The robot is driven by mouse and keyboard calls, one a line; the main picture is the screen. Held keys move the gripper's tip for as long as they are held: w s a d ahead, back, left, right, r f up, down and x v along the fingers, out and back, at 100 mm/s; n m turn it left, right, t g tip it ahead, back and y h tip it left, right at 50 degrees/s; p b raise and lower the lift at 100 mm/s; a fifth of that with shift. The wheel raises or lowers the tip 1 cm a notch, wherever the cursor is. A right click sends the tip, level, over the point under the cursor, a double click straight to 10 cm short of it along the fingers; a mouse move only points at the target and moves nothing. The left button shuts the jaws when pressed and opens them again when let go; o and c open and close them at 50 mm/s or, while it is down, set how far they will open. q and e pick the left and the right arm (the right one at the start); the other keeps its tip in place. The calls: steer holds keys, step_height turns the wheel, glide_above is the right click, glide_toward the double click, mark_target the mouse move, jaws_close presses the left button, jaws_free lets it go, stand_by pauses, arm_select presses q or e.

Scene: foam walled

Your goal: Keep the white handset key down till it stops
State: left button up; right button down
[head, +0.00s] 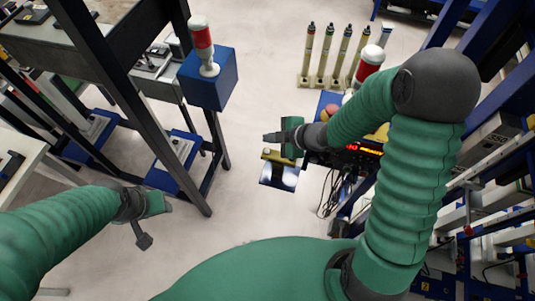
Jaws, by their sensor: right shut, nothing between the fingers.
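I cannot make out a white handset key for certain in the head view; my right arm covers part of the equipment behind it. My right gripper (271,137) is near the middle, pointing left, shut with nothing between its fingers. It is above and beside a small yellow-topped piece (278,157) with a dark, shiny plate (279,176) below it. Whether it touches that piece is unclear. My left gripper (144,241) hangs at the lower left, over the floor and away from the equipment; its fingers are too small to judge.
A red digit display (364,149) and dark cables (340,190) are right of my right gripper. A red round button (331,112) is behind it. A blue box (208,78) with a red-and-white lamp (202,40) stands at the upper left. Floor between is clear.

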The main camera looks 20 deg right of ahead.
mark_target(269, 153)
steer(key=f+b, duration=0.2)
steer(key=f, duration=0.2)
steer(key=shift+a+f+b, duration=0.1)
steer(key=shift+a+b, duration=0.2)
steer(key=shift+b, duration=0.1)
steer(key=shift+w+d+f, duration=0.1)
steer(key=shift+f, duration=0.1)
arm_select(q)
steer(key=x, duration=0.2)
steer(key=s+x, duration=0.1)
steer(key=x, duration=0.1)
steer(key=shift+f, duration=0.15)
arm_select(e)
steer(key=shift+d+r, duration=0.1)
steer(key=shift+d, duration=0.1)
arm_select(q)
steer(key=shift+w+a, duration=0.1)
steer(key=shift+a, duration=0.15)
arm_select(e)
steer(key=shift+a, duration=0.2)
arm_select(q)
steer(key=shift+d, duration=0.15)
arm_select(e)
steer(key=shift+d, duration=0.15)
arm_select(q)
steer(key=shift+f, duration=0.1)
steer(key=shift+f+b, duration=0.2)
steer(key=shift+b, duration=0.15)
arm_select(e)
steer(key=shift+f, duration=0.4)
